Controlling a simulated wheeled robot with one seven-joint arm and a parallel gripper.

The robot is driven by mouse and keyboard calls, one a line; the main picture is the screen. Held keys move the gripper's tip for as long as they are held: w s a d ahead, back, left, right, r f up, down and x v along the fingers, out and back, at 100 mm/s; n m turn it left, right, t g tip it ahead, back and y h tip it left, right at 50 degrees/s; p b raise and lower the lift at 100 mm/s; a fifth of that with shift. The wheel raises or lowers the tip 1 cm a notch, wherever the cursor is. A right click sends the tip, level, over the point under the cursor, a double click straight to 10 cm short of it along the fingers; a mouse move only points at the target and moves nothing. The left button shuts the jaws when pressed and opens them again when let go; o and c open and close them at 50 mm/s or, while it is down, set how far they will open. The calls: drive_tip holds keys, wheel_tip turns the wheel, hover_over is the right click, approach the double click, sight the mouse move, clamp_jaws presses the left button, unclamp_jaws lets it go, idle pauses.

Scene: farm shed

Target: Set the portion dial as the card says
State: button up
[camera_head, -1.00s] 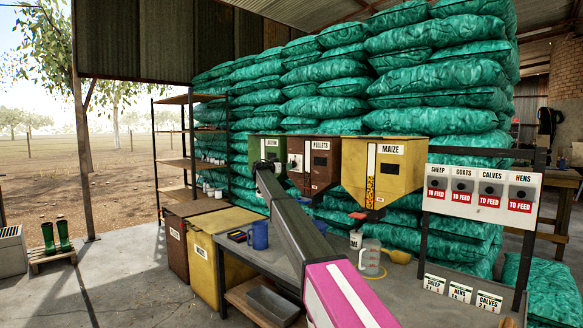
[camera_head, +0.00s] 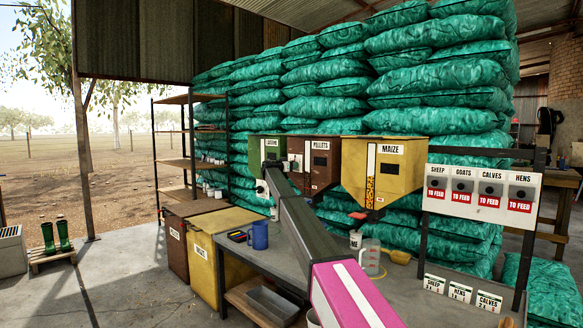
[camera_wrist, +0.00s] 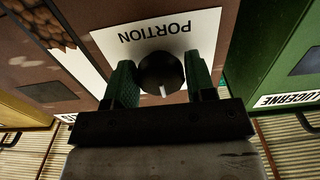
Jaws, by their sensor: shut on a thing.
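The portion dial (camera_wrist: 160,72) is a round black knob on a white plate marked PORTION (camera_wrist: 155,32), upside down in the wrist view. The plate is on the front of the brown PELLETS hopper (camera_head: 320,179). A white mark on the dial points to the bottom of the wrist view. My gripper (camera_wrist: 161,80) has its green-padded fingers on both sides of the dial, shut on it. In the head view my gripper (camera_head: 279,164) is at the hopper's left edge. Cards for SHEEP (camera_head: 434,284), HENS (camera_head: 460,292) and CALVES (camera_head: 488,301) stand at lower right; their figures are too small to read surely.
The green LUCERNE hopper (camera_head: 264,149) and yellow MAIZE hopper (camera_head: 405,180) flank the brown one. Below, the bench (camera_head: 265,262) holds a blue mug (camera_head: 259,236) and a clear jug (camera_head: 369,258). A white panel (camera_head: 482,188) has several TO FEED tags.

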drive_tip(key=shift+n, duration=0.4)
drive_tip(key=n, duration=1.1)
idle(0.7)
drive_tip(key=o, duration=0.8)
drive_tip(key=shift+o, duration=0.2)
drive_tip(key=shift+s, duration=0.15)
drive_tip(key=v, duration=1)
drive_tip(key=shift+s+a, duration=0.2)
drive_tip(key=shift+r, duration=0.1)
